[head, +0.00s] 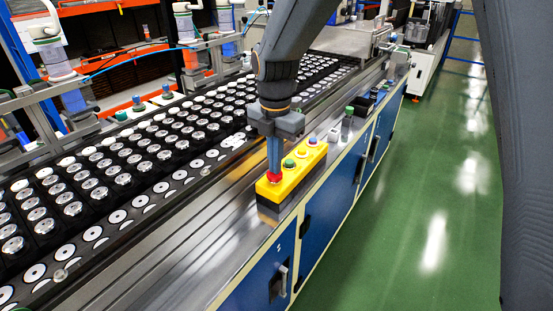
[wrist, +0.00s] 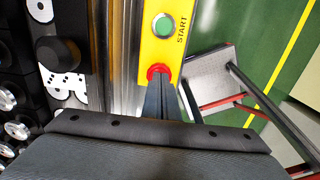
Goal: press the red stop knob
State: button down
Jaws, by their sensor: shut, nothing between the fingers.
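The red stop knob (head: 273,179) sits at the near end of a yellow control box (head: 290,178) on the metal edge of the line. My gripper (head: 274,170) points straight down with its fingers closed together, their tips at the top of the red knob. In the wrist view the red knob (wrist: 158,71) shows just beyond the fingertips (wrist: 158,84), partly hidden by them. The tips look to be on or very close to the knob; I cannot tell whether it is pushed in. A green button (wrist: 163,26) marked START is beside it.
More buttons follow along the box, including a green one (head: 289,163). Trays of round speaker parts (head: 110,180) fill the conveyor on the left. Blue cabinets (head: 330,215) stand below the ledge. The green floor (head: 430,200) at the right is clear.

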jog(key=shift+s+d+f, duration=0.15)
jog(key=shift+s+f, duration=0.15)
jog(key=shift+f, duration=0.4)
jog(key=shift+r+p, duration=0.35)
jog(key=shift+r, duration=0.05)
notch_tip(320, 180, up, 15)
jog(key=shift+w+f, duration=0.2)
jog(key=shift+w, duration=0.05)
jog(key=s+d+f+m, duration=0.4)
jog(key=d+m, duration=0.4)
jog(key=m, duration=0.2)
jog(key=s+d+f+m, duration=0.5)
jog(key=d+m, duration=0.3)
jog(key=m, duration=0.2)
jog(key=s+d+f+m+t, duration=0.1)
jog(key=s+d+f+m, duration=0.4)
jog(key=d+m, duration=0.3)
jog(key=shift+f+m, duration=0.7)
jog(key=shift+m, duration=0.2)
jog(key=shift+w, duration=0.1)
